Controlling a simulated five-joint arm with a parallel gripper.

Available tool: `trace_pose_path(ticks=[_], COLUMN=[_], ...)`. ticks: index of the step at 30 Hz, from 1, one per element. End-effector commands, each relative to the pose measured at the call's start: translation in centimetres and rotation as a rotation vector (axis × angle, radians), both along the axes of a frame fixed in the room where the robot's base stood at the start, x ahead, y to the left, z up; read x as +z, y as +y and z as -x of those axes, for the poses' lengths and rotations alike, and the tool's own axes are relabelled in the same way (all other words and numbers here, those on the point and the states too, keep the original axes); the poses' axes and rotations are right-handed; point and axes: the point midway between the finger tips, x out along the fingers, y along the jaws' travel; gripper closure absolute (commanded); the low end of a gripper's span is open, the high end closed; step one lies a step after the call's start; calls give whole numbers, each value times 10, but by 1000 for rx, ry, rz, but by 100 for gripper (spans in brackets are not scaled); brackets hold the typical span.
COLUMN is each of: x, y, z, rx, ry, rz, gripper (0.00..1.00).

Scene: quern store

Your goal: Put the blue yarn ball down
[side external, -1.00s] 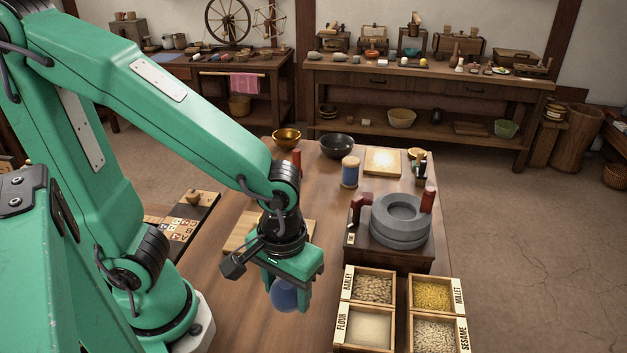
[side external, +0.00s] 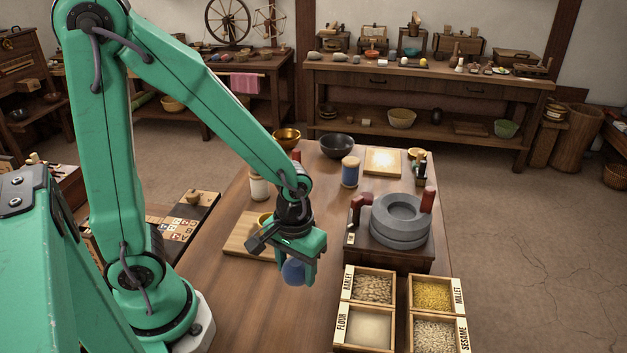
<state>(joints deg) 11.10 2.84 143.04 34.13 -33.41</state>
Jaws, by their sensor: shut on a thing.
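The blue yarn ball (side external: 293,273) is between the fingers of my gripper (side external: 295,272). My gripper is shut on it and points down, in the middle of the picture over the wooden table (side external: 240,308). The green fingers cover part of the ball. The ball is left of the grain box and in front of the cutting board. I cannot tell how far above the table the ball is.
A divided grain box (side external: 398,313) stands at right, with a grey quern (side external: 401,222) behind it. A wooden board (side external: 247,238) lies behind left of my gripper. A blue spool (side external: 350,172) and dark bowl (side external: 337,146) stand farther back.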

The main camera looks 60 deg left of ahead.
Motion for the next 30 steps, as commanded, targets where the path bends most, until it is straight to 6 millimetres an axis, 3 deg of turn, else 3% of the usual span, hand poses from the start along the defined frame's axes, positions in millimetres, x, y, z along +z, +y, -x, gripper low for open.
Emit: trace_pose_path(ticks=[6, 16, 30], x=[-8, -13, -48], y=[11, 12, 11], z=[-9, -9, -9], rx=[2, 0, 0], ry=[0, 1, 2], rz=[0, 0, 0], gripper=[71, 71, 71])
